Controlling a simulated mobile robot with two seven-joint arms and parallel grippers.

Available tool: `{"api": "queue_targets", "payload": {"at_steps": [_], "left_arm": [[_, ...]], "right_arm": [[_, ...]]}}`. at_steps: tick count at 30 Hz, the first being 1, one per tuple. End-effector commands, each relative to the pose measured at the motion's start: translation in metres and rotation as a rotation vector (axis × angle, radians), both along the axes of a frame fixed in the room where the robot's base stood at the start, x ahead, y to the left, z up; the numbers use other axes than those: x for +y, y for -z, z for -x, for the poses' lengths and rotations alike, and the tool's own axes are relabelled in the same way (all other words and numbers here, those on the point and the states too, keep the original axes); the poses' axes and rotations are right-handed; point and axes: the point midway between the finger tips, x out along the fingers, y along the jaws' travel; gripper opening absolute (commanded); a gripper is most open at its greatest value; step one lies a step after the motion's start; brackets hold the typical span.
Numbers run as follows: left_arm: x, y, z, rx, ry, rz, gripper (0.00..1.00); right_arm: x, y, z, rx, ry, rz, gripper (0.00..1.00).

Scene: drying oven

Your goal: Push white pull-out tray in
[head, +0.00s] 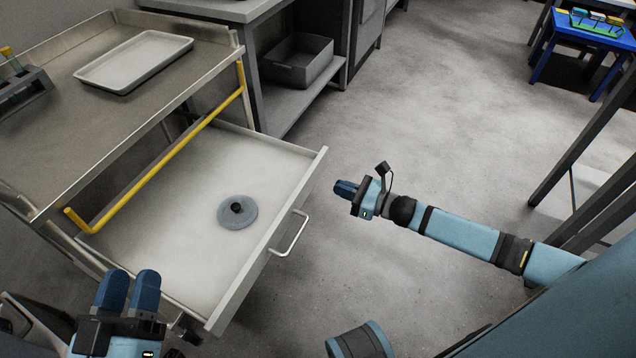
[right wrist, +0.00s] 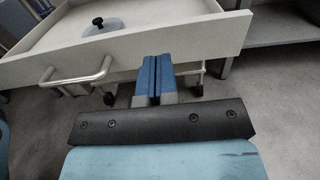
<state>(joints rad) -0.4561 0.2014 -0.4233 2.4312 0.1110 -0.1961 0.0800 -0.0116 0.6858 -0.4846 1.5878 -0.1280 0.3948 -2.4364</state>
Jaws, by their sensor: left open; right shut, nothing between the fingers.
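The white pull-out tray (head: 190,235) is a drawer under the metal cart top, pulled well out towards me in the head view. Its front panel (head: 270,238) carries a metal bar handle (head: 290,236). The tray also shows in the right wrist view (right wrist: 200,38), with its handle (right wrist: 77,76) at the left. My right gripper (head: 344,189) is shut and empty. It is in front of the front panel, right of the handle in the wrist view; contact is unclear. My left gripper (head: 129,291) is open, near the tray's near left corner.
A grey disc lid with a black knob (head: 237,212) lies in the tray. A yellow rail (head: 165,160) runs along the cart. A shallow white tray (head: 135,60) and a tube rack (head: 22,85) stand on top.

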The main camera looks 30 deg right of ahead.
Motion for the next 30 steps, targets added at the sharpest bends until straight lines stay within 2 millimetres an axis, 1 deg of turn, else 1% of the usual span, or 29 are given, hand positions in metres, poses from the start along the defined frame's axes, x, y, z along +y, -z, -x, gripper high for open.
{"api": "queue_targets", "payload": {"at_steps": [1, 3, 6, 10, 15, 26, 30], "left_arm": [[0.0, 0.007, -0.001, 0.009, 0.003, -0.005, 0.43], [-0.001, 0.012, -0.001, 0.025, 0.007, -0.013, 0.43], [-0.001, 0.019, -0.002, 0.047, 0.014, -0.025, 0.43], [-0.002, 0.026, -0.002, 0.069, 0.02, -0.036, 0.43], [-0.002, 0.029, -0.002, 0.082, 0.025, -0.042, 0.43], [-0.003, 0.029, -0.002, 0.084, 0.025, -0.042, 0.43], [-0.003, 0.031, -0.002, 0.087, 0.027, -0.043, 0.43]], "right_arm": [[0.008, 0.001, -0.01, -0.004, -0.002, -0.002, 0.0], [0.016, 0.002, -0.021, -0.002, -0.001, -0.002, 0.0], [0.027, 0.002, -0.034, -0.002, 0.0, -0.001, 0.0], [0.036, 0.002, -0.046, -0.001, 0.0, -0.001, 0.0], [0.041, 0.001, -0.053, 0.002, 0.0, -0.001, 0.0], [0.042, 0.001, -0.053, 0.003, 0.0, -0.002, 0.0], [0.046, 0.001, -0.057, 0.0, 0.0, -0.002, 0.0]]}}
